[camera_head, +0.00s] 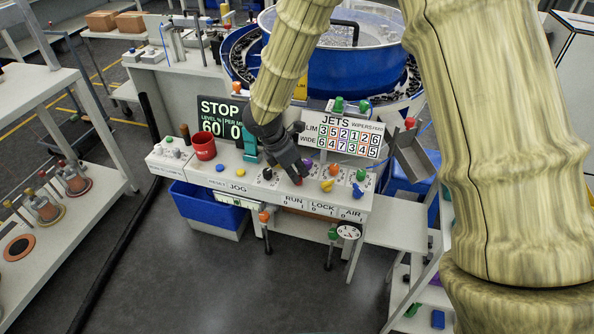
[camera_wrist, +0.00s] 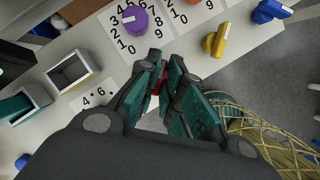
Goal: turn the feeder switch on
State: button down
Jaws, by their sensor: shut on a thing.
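My gripper (camera_head: 293,168) is over the front row of the white control panel, by the RUN label (camera_head: 292,200). It is shut on a red switch (camera_head: 298,181), seen just below the fingers. In the wrist view the red switch (camera_wrist: 157,84) shows as a small strip between the fingertips (camera_wrist: 166,72); most of it is hidden, so its setting cannot be told. The screen (camera_head: 223,117) reads STOP, with level 60 and per minute 0.
A yellow knob (camera_head: 327,185) and a blue knob (camera_head: 358,190) stand right of the gripper, by LOCK and AIR. A purple knob (camera_wrist: 134,19) stands close behind the fingers. The blue bowl feeder (camera_head: 380,55) is behind.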

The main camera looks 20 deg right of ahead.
jog(key=m+g+p, duration=0.1)
jog(key=m, duration=0.1)
jog(key=m+p, duration=0.2)
jog(key=shift+w+r+m+g, duration=0.15)
jog(key=shift+m+g, duration=0.15)
jog(key=shift+g, duration=0.1)
jog(key=m+g+p, duration=0.1)
jog(key=m, duration=0.2)
jog(key=m+g+y+p, duration=0.1)
jog(key=m+p, duration=0.1)
jog(key=m, duration=0.1)
jog(key=shift+w, duration=0.1)
jog(key=m+y, duration=0.1)
jog(key=m, duration=0.2)
jog(key=m+g+y+p, duration=0.1)
jog(key=m, duration=0.3)
jog(key=shift+d+y, duration=0.2)
jog(key=shift+y, duration=0.1)
jog(key=c, duration=1.6)
grip_release()
jog(key=shift+w+f, duration=0.1)
jog(key=shift+f, duration=0.1)
jog(key=shift+o, duration=0.2)
jog(key=shift+r, duration=0.15)
